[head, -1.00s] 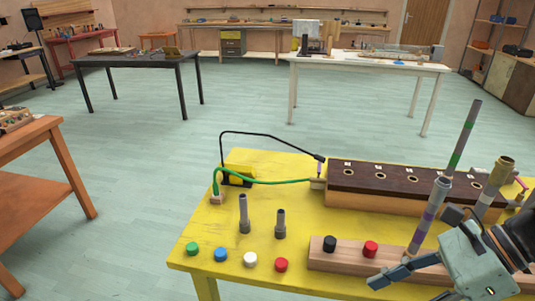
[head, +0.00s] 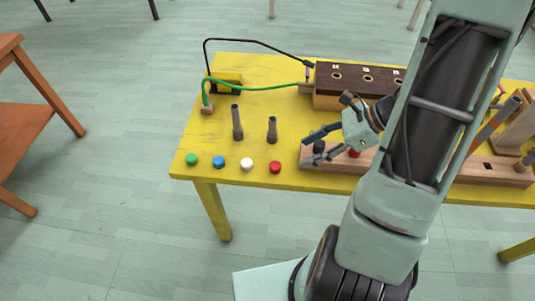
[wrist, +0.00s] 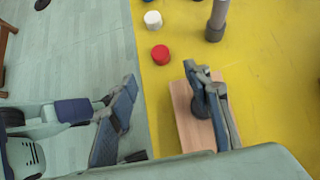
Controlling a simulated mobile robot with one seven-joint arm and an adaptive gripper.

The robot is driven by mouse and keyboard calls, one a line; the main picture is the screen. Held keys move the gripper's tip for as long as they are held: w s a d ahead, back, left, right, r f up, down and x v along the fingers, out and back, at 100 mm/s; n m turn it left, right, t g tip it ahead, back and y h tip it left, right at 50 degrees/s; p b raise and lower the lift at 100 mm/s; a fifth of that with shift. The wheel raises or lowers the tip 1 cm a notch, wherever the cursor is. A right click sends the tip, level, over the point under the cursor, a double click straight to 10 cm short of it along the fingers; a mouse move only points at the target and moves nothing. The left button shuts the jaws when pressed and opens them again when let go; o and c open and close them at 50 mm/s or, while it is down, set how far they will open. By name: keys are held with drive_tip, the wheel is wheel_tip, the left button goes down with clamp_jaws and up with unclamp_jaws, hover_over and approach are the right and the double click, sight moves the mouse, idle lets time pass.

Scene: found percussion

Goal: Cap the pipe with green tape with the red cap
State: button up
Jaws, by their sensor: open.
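One red cap (head: 276,167) sits on the yellow table at the right end of a row of caps. It also shows in the wrist view (wrist: 160,54), just beyond my fingertips. Another red cap (head: 354,153) is on the wooden block, partly covered by my gripper. My gripper (head: 311,150) is open over the left end of that block, close to a black cap (head: 319,146). In the wrist view its fingers (wrist: 160,78) are wide apart, with no red cap between them. I cannot make out the pipe with green tape; my arm covers much of the right side.
Green (head: 191,159), blue (head: 218,162) and white (head: 247,165) caps line the front edge. Two short grey pipes (head: 237,122) (head: 272,130) stand behind them. A dark-topped box (head: 345,77) with holes lies behind my gripper. Green and black cables run at the back left.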

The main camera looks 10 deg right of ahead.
sight(276, 165)
drive_tip(key=x, duration=0.6)
drive_tip(key=shift+w, duration=0.25)
drive_tip(key=shift+b+x, duration=0.4)
drive_tip(key=shift+x, duration=2.3)
drive_tip(key=shift+s+a, duration=0.1)
drive_tip(key=shift+c, duration=0.5)
drive_tip(key=c, duration=0.8)
